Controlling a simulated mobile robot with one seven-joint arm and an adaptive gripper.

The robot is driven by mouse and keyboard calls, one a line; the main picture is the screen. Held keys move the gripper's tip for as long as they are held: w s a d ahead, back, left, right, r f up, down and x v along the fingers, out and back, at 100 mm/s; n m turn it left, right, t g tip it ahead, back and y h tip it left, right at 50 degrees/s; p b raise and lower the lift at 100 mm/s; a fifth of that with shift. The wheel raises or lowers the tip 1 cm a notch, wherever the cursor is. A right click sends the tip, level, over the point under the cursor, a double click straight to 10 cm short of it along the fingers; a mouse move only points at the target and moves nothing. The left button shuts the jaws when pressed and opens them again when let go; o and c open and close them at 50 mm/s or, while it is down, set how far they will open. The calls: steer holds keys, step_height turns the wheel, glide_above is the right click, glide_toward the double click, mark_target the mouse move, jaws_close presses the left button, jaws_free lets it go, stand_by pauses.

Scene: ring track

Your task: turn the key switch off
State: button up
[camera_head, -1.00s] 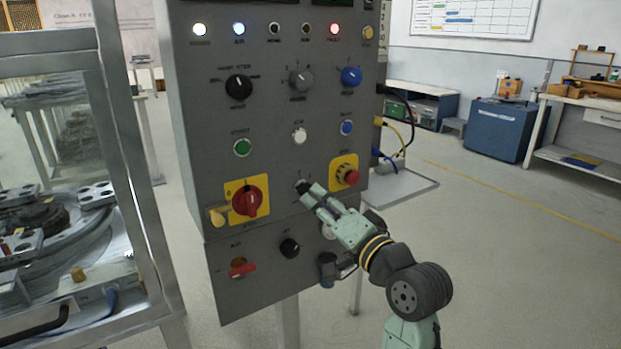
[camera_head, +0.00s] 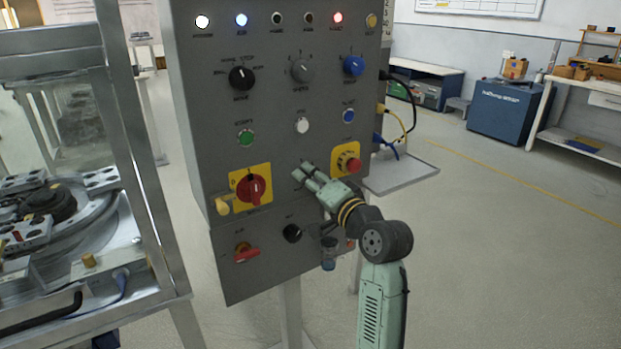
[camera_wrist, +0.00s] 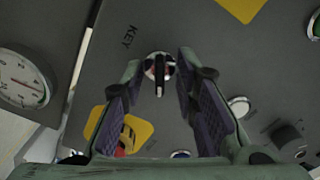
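The key switch (camera_wrist: 157,68) shows in the wrist view. It is a round silvery lock with a dark key bar standing upright in that picture, beside the printed word KEY. My gripper (camera_wrist: 159,72) is open, with one finger on each side of the key. I cannot tell whether either finger touches it. In the head view my gripper (camera_head: 302,173) is at the grey control panel (camera_head: 205,120), between the red rotary switch and the emergency stop. Its fingers hide the key switch there.
The red rotary switch (camera_head: 252,188) on its yellow plate is left of my gripper. The red emergency stop (camera_head: 349,163) is close on the right. A black knob (camera_head: 292,233) sits below. A metal-framed enclosure (camera_head: 140,180) stands left; the floor at right is clear.

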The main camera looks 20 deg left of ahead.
steer(key=shift+c, duration=0.6)
jaws_close()
steer(key=shift+f+n+b, duration=0.1)
steer(key=shift+n+b, duration=0.25)
steer(key=shift+n, duration=0.05)
steer(key=n+b, duration=0.8)
steer(key=n, duration=0.3)
stand_by(0.5)
